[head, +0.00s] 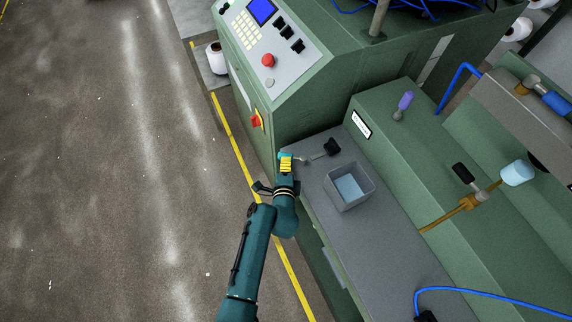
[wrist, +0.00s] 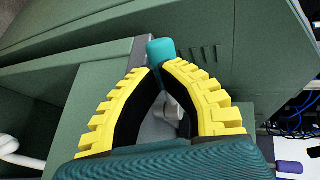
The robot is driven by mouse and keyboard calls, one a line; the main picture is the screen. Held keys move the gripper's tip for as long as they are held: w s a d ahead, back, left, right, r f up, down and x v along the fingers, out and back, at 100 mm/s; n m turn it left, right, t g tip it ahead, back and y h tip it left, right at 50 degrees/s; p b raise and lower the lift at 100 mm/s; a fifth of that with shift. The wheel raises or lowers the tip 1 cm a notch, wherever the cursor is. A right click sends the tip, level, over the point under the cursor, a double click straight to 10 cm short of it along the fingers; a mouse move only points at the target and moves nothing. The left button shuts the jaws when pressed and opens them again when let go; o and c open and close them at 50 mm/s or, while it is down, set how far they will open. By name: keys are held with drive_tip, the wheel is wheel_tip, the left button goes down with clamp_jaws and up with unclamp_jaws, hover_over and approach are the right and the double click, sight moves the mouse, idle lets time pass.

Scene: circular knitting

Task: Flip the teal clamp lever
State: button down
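The teal clamp lever (wrist: 161,48) shows in the wrist view as a rounded teal end at the fingertips, partly covered by them. In the head view my gripper (head: 286,164) hides most of the lever. A pale metal part (wrist: 172,108) shows between the fingers, lower down.
A black-knobbed handle (head: 332,147) stands just right of my gripper. A grey open bin (head: 348,199) sits on the grey bench (head: 388,255). The green machine cabinet (head: 307,105) with a red button (head: 268,60) rises behind. Floor at the left is clear.

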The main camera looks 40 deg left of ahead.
drive_tip(key=shift+w+a, duration=0.6)
drive_tip(key=shift+a, duration=0.1)
drive_tip(key=shift+w+a, duration=0.1)
idle(0.4)
